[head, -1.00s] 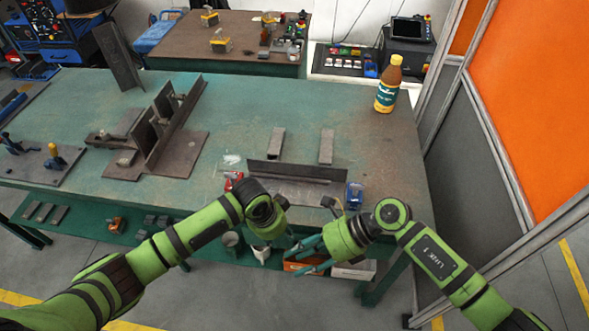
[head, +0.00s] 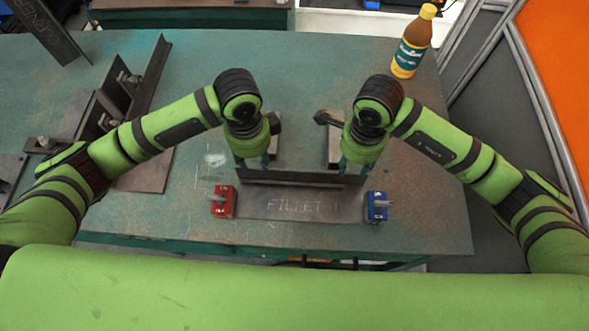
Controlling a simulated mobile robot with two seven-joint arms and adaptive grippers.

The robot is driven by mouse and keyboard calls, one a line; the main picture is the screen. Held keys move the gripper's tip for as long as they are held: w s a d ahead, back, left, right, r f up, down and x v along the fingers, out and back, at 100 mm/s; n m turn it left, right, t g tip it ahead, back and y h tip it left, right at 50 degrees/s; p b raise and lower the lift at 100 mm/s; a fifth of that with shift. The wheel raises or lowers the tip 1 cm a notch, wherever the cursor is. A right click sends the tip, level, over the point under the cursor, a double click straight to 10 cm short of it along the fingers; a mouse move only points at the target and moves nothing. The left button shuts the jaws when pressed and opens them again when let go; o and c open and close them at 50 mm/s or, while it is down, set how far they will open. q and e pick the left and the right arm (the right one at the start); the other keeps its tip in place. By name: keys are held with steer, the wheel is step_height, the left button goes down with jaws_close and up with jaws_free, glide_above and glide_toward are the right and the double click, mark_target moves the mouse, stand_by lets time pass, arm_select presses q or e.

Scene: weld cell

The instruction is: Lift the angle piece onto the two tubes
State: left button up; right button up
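The angle piece (head: 302,179) is a long dark steel bar with an upright flange, on the table near the front edge. A flat plate marked "FILLET 1" (head: 300,205) lies just in front; I cannot tell if they are joined. The two tubes lie behind the bar, the left tube (head: 275,146) and the right tube (head: 333,150), both partly hidden by my grippers. My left gripper (head: 252,164) points down at the bar's left end, fingers apart. My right gripper (head: 356,167) points down at its right end, fingers apart. Contact with the bar is unclear.
A red block (head: 222,202) and a blue block (head: 377,207) stand at the plate's ends. A bottle (head: 412,42) stands at the back right. A steel fixture (head: 125,105) occupies the left. The table (head: 310,50) is clear behind the tubes.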

mark_target(260, 180)
arm_select(q)
steer(key=shift+s+f, duration=0.3)
steer(key=shift+s, duration=0.05)
arm_select(e)
steer(key=shift+s+f, duration=0.35)
arm_select(q)
steer(key=shift+s+d+f, duration=0.1)
steer(key=shift+f, duration=3.3)
arm_select(e)
steer(key=shift+s+f, duration=0.1)
steer(key=shift+f, duration=3.3)
arm_select(q)
jaws_close()
arm_select(e)
jaws_close()
arm_select(q)
steer(key=shift+w+r, duration=0.2)
steer(key=shift+r, duration=0.1)
arm_select(e)
steer(key=shift+w+r, duration=0.2)
steer(key=shift+r, duration=0.1)
